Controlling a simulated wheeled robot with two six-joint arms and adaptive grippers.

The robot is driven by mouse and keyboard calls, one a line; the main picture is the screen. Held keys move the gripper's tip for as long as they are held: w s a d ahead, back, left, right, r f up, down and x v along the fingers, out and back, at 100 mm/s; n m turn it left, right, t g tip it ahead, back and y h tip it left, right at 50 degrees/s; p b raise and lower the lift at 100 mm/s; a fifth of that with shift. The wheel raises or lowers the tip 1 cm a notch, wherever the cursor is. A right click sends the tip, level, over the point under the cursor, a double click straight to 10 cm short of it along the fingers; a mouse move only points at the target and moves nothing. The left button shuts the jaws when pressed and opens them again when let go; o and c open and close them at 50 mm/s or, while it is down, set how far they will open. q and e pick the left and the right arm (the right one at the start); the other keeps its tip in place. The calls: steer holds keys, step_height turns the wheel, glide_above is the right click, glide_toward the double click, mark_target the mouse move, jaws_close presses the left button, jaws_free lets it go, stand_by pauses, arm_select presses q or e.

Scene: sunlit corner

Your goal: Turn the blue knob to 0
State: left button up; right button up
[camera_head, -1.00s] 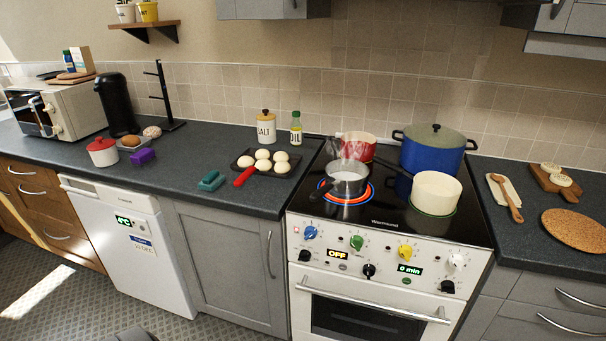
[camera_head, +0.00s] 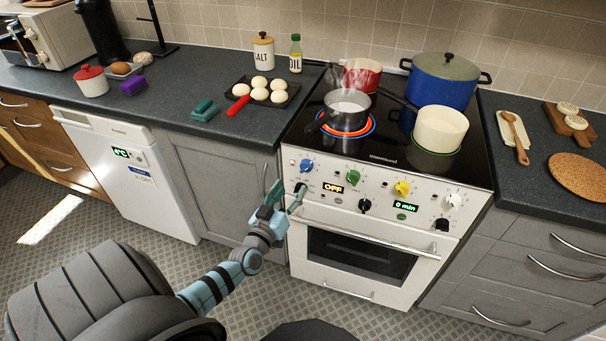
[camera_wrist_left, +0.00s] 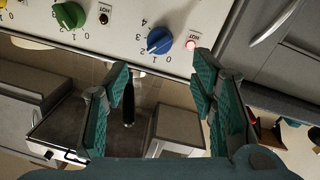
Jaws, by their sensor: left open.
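The blue knob (camera_head: 306,166) is at the left end of the white stove panel. In the left wrist view the blue knob (camera_wrist_left: 160,41) shows upside down, with the digits 0 to 4 around it. Its pale mark seems to point near 1 or 2, but I cannot tell exactly. My left gripper (camera_head: 286,191) is open and empty, just below and left of the knob and apart from it. In the left wrist view the open fingers of my left gripper (camera_wrist_left: 160,82) point toward the panel, with the knob beyond the gap. My right gripper is out of view.
A lit HOT lamp (camera_wrist_left: 190,44) is beside the knob. A steaming grey pot (camera_head: 346,108) stands on the glowing front-left burner. Green (camera_head: 353,177) and yellow (camera_head: 402,188) knobs are to the right. The oven handle (camera_head: 362,238) sticks out below the panel.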

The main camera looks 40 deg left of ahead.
mark_target(304, 171)
arm_select(q)
steer(key=b+x, duration=0.1)
steer(key=x, duration=0.1)
steer(key=b+x, duration=0.1)
steer(key=x, duration=0.2)
steer(key=b+x, duration=0.1)
steer(key=x, duration=0.2)
steer(key=shift+w+f, duration=0.15)
steer(key=shift+f, duration=0.15)
steer(key=shift+w+a+r, duration=0.15)
steer(key=shift+w, duration=0.25)
steer(key=c, duration=1.1)
